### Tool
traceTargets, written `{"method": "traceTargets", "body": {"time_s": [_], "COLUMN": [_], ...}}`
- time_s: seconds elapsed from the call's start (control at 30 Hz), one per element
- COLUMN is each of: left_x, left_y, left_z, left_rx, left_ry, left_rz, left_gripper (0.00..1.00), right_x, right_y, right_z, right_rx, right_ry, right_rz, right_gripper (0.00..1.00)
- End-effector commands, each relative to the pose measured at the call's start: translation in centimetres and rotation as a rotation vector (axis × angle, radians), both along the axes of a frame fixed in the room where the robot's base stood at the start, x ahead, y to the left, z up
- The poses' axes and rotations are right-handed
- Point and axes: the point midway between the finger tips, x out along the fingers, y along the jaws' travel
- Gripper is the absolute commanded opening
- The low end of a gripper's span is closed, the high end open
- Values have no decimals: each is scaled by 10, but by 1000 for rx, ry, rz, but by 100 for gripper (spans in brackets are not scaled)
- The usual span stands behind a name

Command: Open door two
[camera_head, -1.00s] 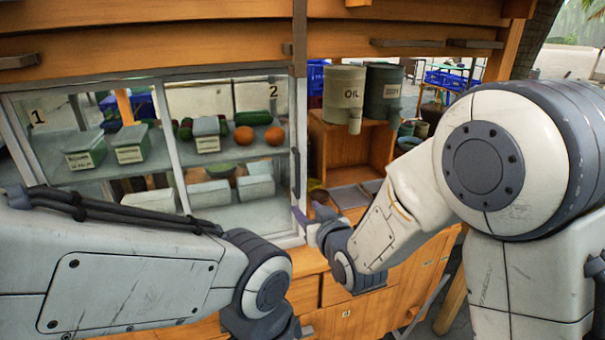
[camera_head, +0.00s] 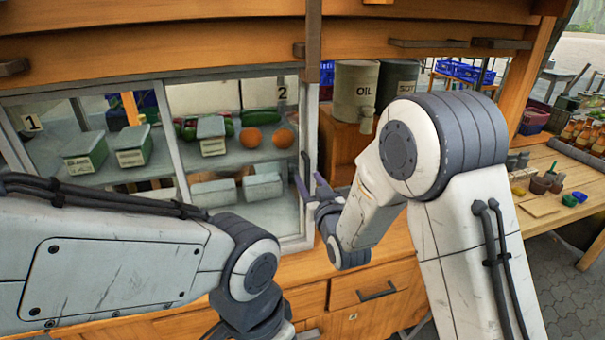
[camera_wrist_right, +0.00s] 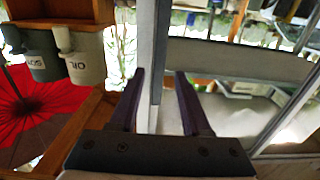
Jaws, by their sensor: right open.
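Door two (camera_head: 235,150) is a glass panel in a pale frame, marked with a "2" label (camera_head: 282,92), on the right half of the cabinet front. It looks closed. A dark upright handle (camera_head: 306,165) is on its right frame edge. My right gripper (camera_head: 313,187) is open beside this edge. In the right wrist view, the fingers of my right gripper (camera_wrist_right: 160,75) stand apart on either side of a dark bar and pale frame edge; contact cannot be told. My left arm crosses the lower left; its gripper is out of the picture.
Door one, with a "1" label (camera_head: 33,123), is at left. Boxes and orange fruit (camera_head: 250,138) stand on shelves behind the glass. An OIL canister (camera_head: 355,95) stands right of the door. Drawers (camera_head: 370,292) are below. A wooden table (camera_head: 560,200) with bottles is at far right.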

Motion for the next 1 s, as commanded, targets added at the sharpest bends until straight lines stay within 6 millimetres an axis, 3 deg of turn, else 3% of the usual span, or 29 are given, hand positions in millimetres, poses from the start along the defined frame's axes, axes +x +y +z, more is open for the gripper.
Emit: {"method": "traceTargets", "body": {"time_s": [0.3, 0.37, 0.43, 0.47, 1.0], "left_x": [0, 0, 0, 0, 0], "left_y": [0, 0, 0, 0, 0], "left_z": [1, 1, 1, 1, 1], "left_rx": [0, 0, 0, 0, 0], "left_ry": [0, 0, 0, 0, 0], "left_rz": [0, 0, 0, 0, 0], "left_gripper": [50, 50, 50, 50, 50], "right_x": [1, 1, 1, 1, 2], "right_y": [-3, -3, -3, -2, -1], "right_z": [0, 0, 0, 0, 0], "right_rx": [0, 0, 0, 0, 0], "right_ry": [-1, -1, 0, 0, -1], "right_rz": [-6, -5, -5, -5, -4], "right_gripper": [48, 28, 2, 0, 0]}}
